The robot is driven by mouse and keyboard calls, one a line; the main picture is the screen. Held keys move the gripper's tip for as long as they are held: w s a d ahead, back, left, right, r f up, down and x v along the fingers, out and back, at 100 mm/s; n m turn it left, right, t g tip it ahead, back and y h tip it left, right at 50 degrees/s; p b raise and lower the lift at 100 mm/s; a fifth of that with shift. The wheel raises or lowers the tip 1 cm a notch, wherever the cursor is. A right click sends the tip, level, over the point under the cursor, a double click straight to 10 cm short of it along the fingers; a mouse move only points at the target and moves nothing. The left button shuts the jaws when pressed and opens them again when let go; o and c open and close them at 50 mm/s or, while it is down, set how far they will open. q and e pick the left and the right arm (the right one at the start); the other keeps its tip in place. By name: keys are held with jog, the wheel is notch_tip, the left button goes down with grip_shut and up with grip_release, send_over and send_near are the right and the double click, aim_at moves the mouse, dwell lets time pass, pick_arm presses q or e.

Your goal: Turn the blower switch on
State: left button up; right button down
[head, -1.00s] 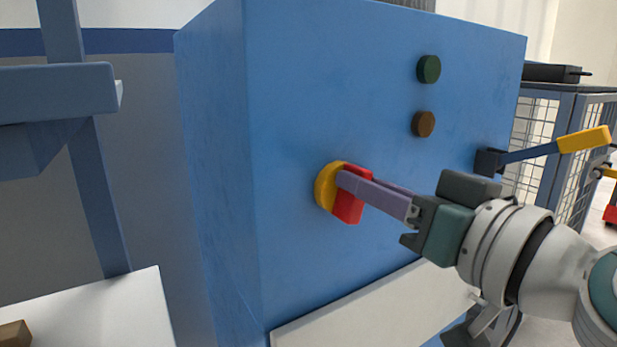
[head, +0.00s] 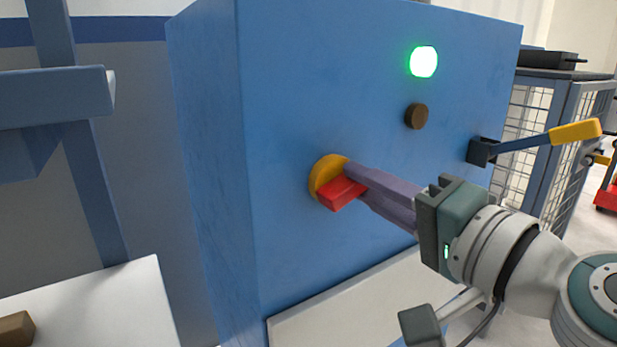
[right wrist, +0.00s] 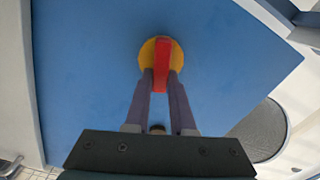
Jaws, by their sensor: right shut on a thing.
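The blower switch is a red handle (head: 341,194) on a round yellow base (head: 326,170), on the front of a blue cabinet (head: 290,90). The handle lies near level in the head view. My right gripper (head: 355,180) is shut on the red handle. In the right wrist view the two fingers of my right gripper (right wrist: 161,82) stand on either side of the red handle (right wrist: 161,60), with the yellow base (right wrist: 146,52) behind. A green lamp (head: 424,61) above is brightly lit. My left gripper is not in view.
A brown round button or lamp (head: 416,116) sits below the green lamp. A lever with a yellow grip (head: 575,131) sticks out at the cabinet's right. A white ledge (head: 350,297) runs below the switch. A wire cage (head: 530,125) stands behind at right.

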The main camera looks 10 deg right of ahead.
jog(key=shift+d+f+m, duration=0.1)
jog(key=shift+f+m, duration=0.05)
jog(key=shift+m, duration=0.8)
jog(key=shift+f+m, duration=0.1)
jog(key=shift+m, duration=0.85)
jog(key=c, duration=0.8)
grip_release()
jog(key=shift+o, duration=0.2)
jog(key=b+v, duration=0.1)
jog(key=v, duration=0.9)
jog(key=shift+b, duration=0.4)
